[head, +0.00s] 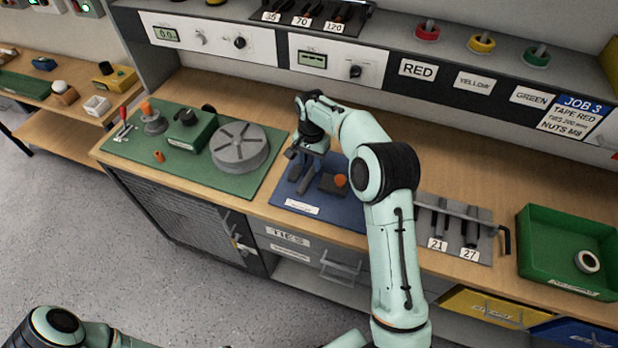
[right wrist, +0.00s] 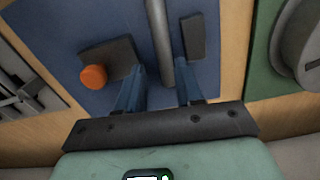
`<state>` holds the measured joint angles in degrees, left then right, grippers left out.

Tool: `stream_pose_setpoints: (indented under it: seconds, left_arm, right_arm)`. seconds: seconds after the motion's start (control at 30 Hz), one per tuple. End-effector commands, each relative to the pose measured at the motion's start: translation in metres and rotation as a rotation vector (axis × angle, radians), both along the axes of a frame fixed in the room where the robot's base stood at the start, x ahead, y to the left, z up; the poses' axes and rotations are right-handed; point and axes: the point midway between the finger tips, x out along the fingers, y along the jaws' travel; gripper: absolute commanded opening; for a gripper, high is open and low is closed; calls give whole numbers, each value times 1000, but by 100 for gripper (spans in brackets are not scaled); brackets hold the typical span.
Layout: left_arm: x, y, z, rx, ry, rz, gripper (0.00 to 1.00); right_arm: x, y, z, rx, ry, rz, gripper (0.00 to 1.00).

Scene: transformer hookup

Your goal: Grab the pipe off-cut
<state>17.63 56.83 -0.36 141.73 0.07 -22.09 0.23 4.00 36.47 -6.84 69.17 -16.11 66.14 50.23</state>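In the right wrist view a long grey rod, which looks like the pipe off-cut (right wrist: 157,28), lies on the blue mat (right wrist: 212,20). My right gripper (right wrist: 159,72) is open, with one blue finger on each side of the rod. A gap shows between the rod and each finger; I cannot tell the height of the fingertips above the mat. In the head view my right gripper (head: 301,172) is over the blue mat (head: 320,209), pointing down, and the rod is hard to make out. My left gripper is out of view; only my left arm shows at the bottom left.
A dark block with an orange cap (right wrist: 94,77) lies left of the fingers, and a dark plate (right wrist: 193,38) lies right. The green mat (head: 130,150) with a grey round disc (head: 240,148) is to the left. A tool rack (head: 455,230) and green tray (head: 545,255) are right.

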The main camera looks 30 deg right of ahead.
Motion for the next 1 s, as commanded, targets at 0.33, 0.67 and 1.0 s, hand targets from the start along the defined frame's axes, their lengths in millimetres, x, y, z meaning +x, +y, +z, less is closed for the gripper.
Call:
stream_pose_setpoints:
  seconds: [0.33,0.67,1.0]
  left_arm:
    - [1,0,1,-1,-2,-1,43]
    - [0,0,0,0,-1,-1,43]
    - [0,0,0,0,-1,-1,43]
  right_arm:
    - [2,4,-37,2,2,1,36]
    - [3,4,-56,1,-3,2,36]
    - [3,4,-56,1,-3,1,0]
